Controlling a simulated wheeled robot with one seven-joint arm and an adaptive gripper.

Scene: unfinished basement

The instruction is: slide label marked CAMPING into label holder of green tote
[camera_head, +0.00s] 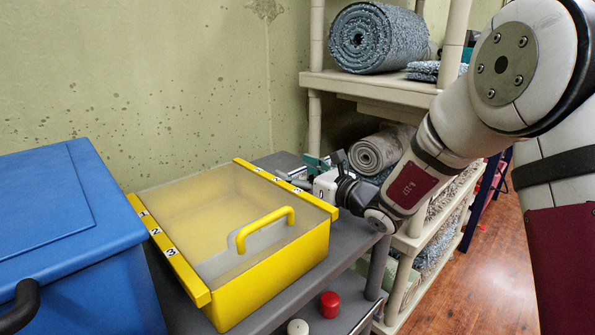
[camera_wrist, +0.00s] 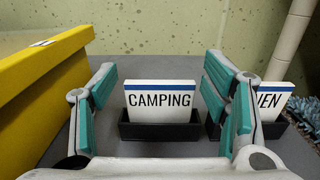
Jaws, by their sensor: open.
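The white label marked CAMPING (camera_wrist: 160,92), with a blue stripe along its top, stands upright in a small black stand (camera_wrist: 137,130) in the wrist view. My gripper (camera_wrist: 161,82) is open, with its teal-padded fingers on either side of the label and a gap visible on both sides. In the head view, my gripper (camera_head: 308,170) is just beyond the right side of the yellow tote, and the label cannot be made out there. No green tote or label holder on one shows in either view.
A yellow tote (camera_head: 270,285) with a handle sits on the grey surface (camera_head: 350,245), beside a blue tote (camera_head: 75,245). Shelving with rolled rugs (camera_head: 375,38) stands behind my arm.

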